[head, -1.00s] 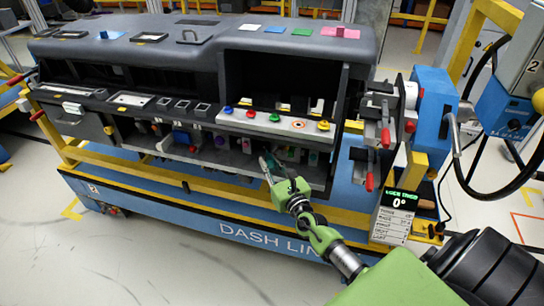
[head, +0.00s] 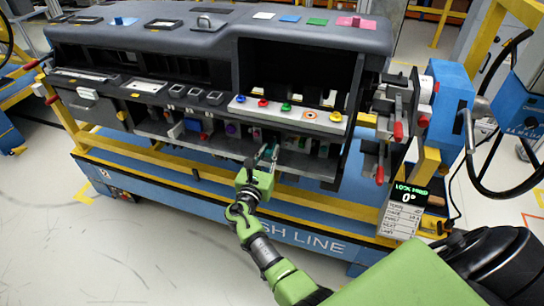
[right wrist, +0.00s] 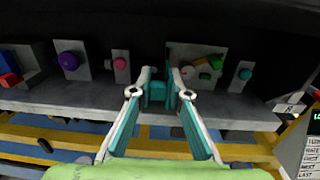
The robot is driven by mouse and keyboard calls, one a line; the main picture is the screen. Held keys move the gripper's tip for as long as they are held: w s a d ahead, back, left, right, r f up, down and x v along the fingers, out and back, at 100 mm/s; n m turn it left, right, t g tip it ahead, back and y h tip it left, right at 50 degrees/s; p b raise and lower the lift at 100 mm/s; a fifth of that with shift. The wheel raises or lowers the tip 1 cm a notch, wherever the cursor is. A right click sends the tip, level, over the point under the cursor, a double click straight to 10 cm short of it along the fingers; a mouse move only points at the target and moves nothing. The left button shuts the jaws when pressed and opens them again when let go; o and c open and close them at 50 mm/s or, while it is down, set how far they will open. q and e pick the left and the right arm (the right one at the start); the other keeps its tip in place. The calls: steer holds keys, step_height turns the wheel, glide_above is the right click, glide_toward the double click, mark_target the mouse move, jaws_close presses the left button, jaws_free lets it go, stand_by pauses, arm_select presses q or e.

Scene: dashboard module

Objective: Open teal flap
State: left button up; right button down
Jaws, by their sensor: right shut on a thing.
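My right gripper (head: 266,153) reaches from the front to the lower shelf of the dashboard module. In the right wrist view its white and teal fingers (right wrist: 158,88) are closed around a small teal piece (right wrist: 156,95) near the shelf's front lip. This piece looks like the teal flap, but the fingers cover much of it, and its open angle cannot be told. In the head view the fingers hide it. My left gripper is not in view.
Beside the grip are a pink knob (right wrist: 120,64), a purple knob (right wrist: 69,61), a plate with green and orange parts (right wrist: 196,66) and a teal knob (right wrist: 245,74). A yellow rail (head: 330,222) runs below.

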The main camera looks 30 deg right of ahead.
steer(key=shift+w+a+r, duration=0.2)
steer(key=shift+w+a, duration=0.1)
steer(key=shift+w, duration=0.05)
steer(key=c, duration=2)
jaws_free()
steer(key=shift+o, duration=0.2)
steer(key=shift+a+f, duration=0.1)
steer(key=shift+f, duration=0.05)
steer(key=shift+s+d, duration=0.1)
steer(key=shift+d, duration=0.15)
